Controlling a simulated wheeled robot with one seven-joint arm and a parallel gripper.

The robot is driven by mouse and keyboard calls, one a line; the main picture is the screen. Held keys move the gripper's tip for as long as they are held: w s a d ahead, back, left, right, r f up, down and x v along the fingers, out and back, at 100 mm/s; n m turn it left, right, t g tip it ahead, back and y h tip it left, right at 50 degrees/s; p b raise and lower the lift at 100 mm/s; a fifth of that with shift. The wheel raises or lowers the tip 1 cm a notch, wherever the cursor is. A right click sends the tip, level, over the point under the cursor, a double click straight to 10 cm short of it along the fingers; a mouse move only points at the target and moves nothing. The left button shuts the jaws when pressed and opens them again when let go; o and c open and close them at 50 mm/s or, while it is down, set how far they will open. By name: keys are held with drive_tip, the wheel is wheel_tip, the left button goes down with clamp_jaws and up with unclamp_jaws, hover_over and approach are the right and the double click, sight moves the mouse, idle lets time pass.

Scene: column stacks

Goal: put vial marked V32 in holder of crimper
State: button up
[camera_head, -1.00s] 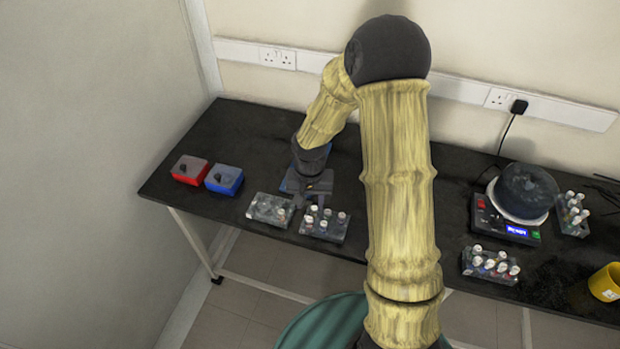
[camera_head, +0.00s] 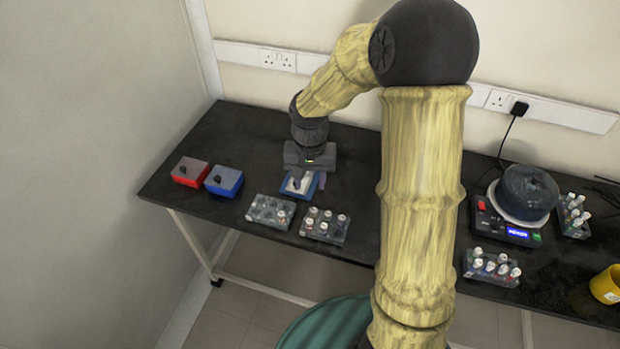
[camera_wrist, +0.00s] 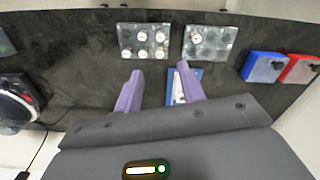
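One finger partly hides this device in the wrist view (camera_wrist: 196,74). In front are two grey vial racks: the left one (camera_head: 262,222) holds a white-capped vial near its right end, and the right one (camera_head: 322,238) holds several. The labels are too small to read, so I cannot tell which vial is V32.
A red box (camera_head: 184,178) and a blue box (camera_head: 225,187), each with a dark knob, stand at the left. A device with a round dark top (camera_head: 525,192), two more vial racks (camera_head: 491,283) (camera_head: 573,229) and a yellow mug (camera_head: 607,284) are at the right.

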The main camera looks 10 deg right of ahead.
drive_tip(key=s+d+r+n+t, duration=0.1)
drive_tip(key=s+d, duration=0.1)
drive_tip(key=s, duration=0.4)
drive_tip(key=s+d+r+n+t, duration=0.1)
drive_tip(key=s+r+n, duration=0.1)
drive_tip(key=s, duration=0.4)
drive_tip(key=shift+s+d+r+t, duration=0.3)
drive_tip(key=shift+s+d, duration=0.1)
drive_tip(key=shift+c, duration=0.4)
drive_tip(key=shift+a, duration=0.1)
